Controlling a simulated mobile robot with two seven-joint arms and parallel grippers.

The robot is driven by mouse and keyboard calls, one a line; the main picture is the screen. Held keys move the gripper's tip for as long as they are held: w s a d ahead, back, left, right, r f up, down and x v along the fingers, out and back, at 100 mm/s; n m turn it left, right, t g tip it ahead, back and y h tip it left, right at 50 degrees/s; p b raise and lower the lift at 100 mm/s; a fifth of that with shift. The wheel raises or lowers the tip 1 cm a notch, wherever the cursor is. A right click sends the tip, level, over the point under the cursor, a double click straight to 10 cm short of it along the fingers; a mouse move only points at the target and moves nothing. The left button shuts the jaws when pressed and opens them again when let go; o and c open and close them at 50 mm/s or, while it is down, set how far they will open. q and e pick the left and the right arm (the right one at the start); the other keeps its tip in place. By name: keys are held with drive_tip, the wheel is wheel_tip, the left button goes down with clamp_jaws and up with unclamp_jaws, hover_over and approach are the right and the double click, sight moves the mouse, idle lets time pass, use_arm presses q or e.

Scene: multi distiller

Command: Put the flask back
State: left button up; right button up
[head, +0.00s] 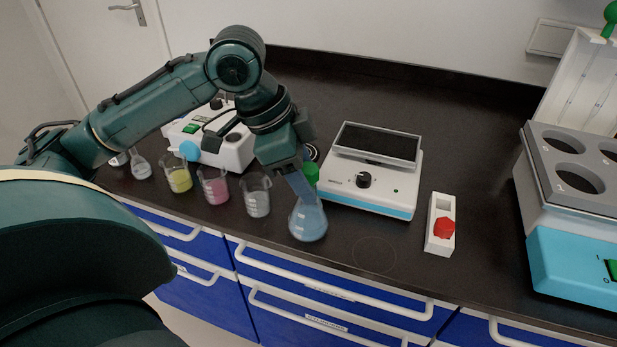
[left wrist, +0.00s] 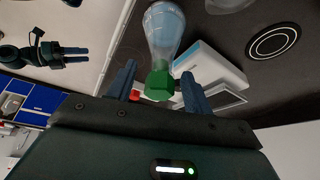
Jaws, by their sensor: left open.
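The flask (head: 308,220) is conical, holds blue liquid and has a green stopper (head: 311,174). It appears upright on the dark counter near the front edge, left of the thin circle mark (head: 375,255). My left gripper (head: 303,180) is open at the flask's neck. In the left wrist view the flask (left wrist: 164,30) has its green stopper (left wrist: 159,84) between the two spread fingers of my left gripper (left wrist: 160,85), with a gap at the left finger. My right gripper (left wrist: 75,55) shows small at the upper left there, with its fingers apart.
A white stirrer-like device (head: 372,170) stands just behind the flask. Clear (head: 257,196), pink (head: 213,186) and yellow (head: 178,176) beakers stand to the left. A white block with a red knob (head: 440,225) and a grey-topped bath (head: 575,175) are to the right.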

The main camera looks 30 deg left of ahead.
use_arm(q)
drive_tip(key=p+v, duration=0.2)
drive_tip(key=v, duration=0.8)
drive_tip(key=shift+f, duration=0.15)
